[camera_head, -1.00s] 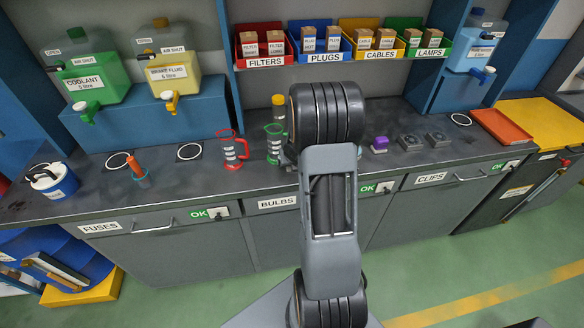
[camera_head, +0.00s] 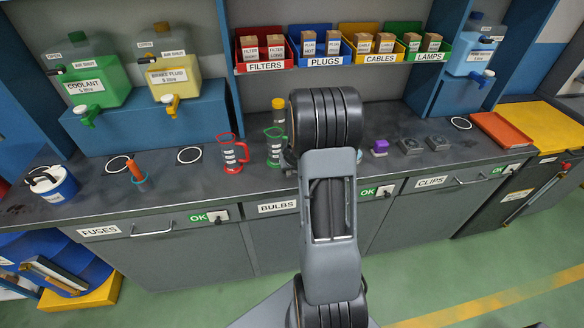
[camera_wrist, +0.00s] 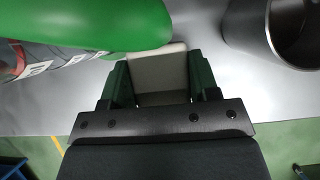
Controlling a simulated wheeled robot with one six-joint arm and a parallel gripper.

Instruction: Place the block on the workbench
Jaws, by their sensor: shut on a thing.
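The block (camera_wrist: 158,68) is pale beige and sits between the green fingers of my gripper (camera_wrist: 160,78) in the wrist view. The gripper is shut on it. The grey top of the workbench (camera_wrist: 255,95) shows behind and around the block; I cannot tell whether the block touches it. In the head view the long dark workbench (camera_head: 235,188) crosses the picture. My arm hides my gripper and the block there.
In the wrist view a large green object (camera_wrist: 95,22) is close at upper left and a dark open cylinder (camera_wrist: 295,30) at upper right. On the bench stand a red jug (camera_head: 231,155), a green jug (camera_head: 274,148), a purple object (camera_head: 380,146) and an orange tray (camera_head: 502,130).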

